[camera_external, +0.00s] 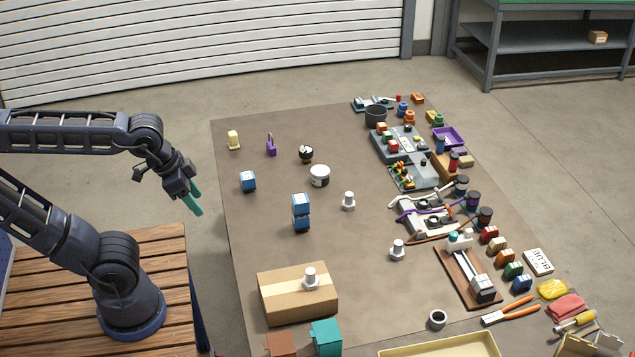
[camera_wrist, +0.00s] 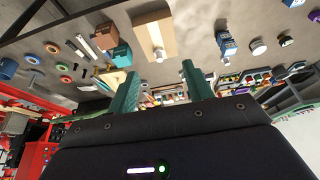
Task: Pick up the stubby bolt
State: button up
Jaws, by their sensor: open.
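Three pale grey bolts stand head down on or over the work mat in the external view: one in the middle (camera_external: 348,201), one further right and nearer (camera_external: 397,250), and one on top of the cardboard box (camera_external: 310,278). I cannot tell for sure which is the stubby one. The bolt on the box also shows in the wrist view (camera_wrist: 158,53).
The cardboard box (camera_external: 275,306) stands near the mat's front left. Stacked blue blocks (camera_external: 301,213), a white tin (camera_external: 320,175) and a purple padlock (camera_external: 271,145) stand on the mat (camera_external: 250,205). Fixtures and tools crowd its right side.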

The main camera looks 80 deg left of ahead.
jog(key=shift+w, duration=0.1)
jog(key=w+a+r+n+g, duration=0.1)
jog(key=w+a, duration=0.1)
jog(key=w, duration=0.5)
jog(key=w+a+r+n, duration=0.1)
jog(key=w+a+r, duration=0.15)
jog(key=w, duration=0.55)
jog(key=n+g, duration=0.4)
jog(key=n, duration=0.1)
send_over(349, 194)
notch_tip(349, 194, down, 30)
notch_tip(349, 194, down, 10)
jog(key=shift+f, duration=0.1)
grip_shut()
